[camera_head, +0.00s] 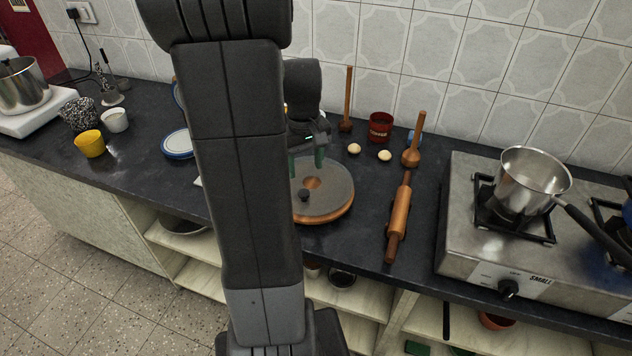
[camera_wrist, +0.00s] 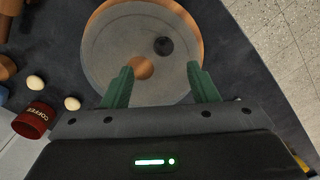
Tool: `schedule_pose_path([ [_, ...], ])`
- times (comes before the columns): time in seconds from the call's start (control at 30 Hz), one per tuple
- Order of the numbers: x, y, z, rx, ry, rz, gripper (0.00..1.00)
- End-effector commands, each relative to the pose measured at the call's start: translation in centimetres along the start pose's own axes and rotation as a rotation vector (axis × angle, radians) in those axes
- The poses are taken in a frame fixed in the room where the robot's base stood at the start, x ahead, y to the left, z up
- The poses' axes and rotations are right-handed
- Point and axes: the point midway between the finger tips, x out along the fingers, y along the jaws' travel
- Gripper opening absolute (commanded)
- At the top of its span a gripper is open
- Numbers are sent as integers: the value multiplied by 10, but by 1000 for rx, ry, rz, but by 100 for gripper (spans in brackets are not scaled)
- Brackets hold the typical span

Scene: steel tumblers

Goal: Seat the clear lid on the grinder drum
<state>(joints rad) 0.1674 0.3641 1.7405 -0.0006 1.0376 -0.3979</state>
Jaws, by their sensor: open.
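A round, grey, see-through-looking disc with a black knob (camera_head: 304,194), which looks like the clear lid (camera_wrist: 115,45), lies on a copper-coloured round board (camera_head: 335,214). A copper-coloured spot shows near its middle. I cannot tell exactly where the lid's edge ends. My gripper (camera_head: 306,162) is open and empty above the far part of the disc; in the wrist view its green fingers (camera_wrist: 160,85) stand apart, with the knob beyond them. A steel drum (camera_head: 24,86) on a white base (camera_head: 38,112), which looks like the grinder, stands at the far left, cut by the picture edge.
A rolling pin (camera_head: 399,215), two pale balls (camera_head: 354,148), a wooden masher (camera_head: 412,152) and a red coffee tin (camera_head: 380,127) are right of the board. A stove (camera_head: 470,250) holds a steel pan (camera_head: 527,180). A yellow cup (camera_head: 90,144) and white cup (camera_head: 115,120) stand near the drum.

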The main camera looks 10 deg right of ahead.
Motion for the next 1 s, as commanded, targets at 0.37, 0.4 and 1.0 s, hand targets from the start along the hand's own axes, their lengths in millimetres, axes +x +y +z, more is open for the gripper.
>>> schedule_pose_path([
  [0.37, 42, -2, 1, 0, -1, -1, 54],
  [0.4, 46, -2, 1, 0, -2, -1, 54],
  [1.0, 90, -7, 3, 1, 1, 0, 54],
])
